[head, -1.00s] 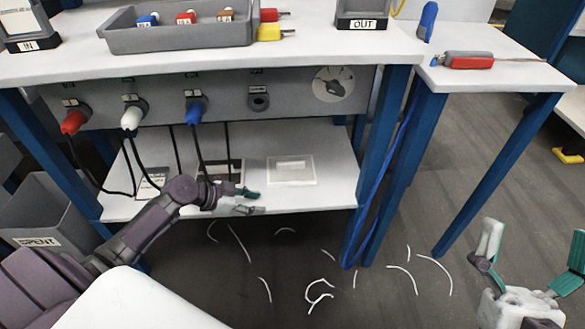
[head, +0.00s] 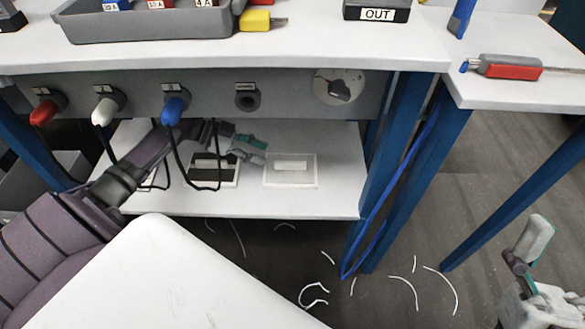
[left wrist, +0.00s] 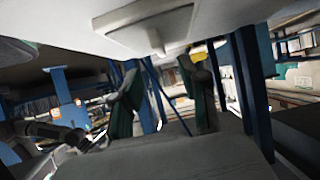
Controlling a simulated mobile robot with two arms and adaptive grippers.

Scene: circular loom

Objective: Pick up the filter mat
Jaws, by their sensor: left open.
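One is a pale pad with a white bar (head: 291,165) on the right. The other is a dark-centred pad with a pale edge (head: 229,180), partly hidden behind a cable and my arm. I cannot tell which is the filter mat. My left gripper (head: 252,148) is open and empty over the shelf, between and behind the pads. Its fingers show in the left wrist view (left wrist: 165,100), with a pale framed plate above them. My right gripper (head: 545,275) is open and empty at the lower right, partly cut off.
Red, white and blue plugs (head: 174,105) with black hanging cables are in the panel above the shelf. A blue table leg (head: 395,150) and blue cable bound the shelf's right. A grey tray (head: 150,27) stands on the table top. White strips lie scattered on the floor.

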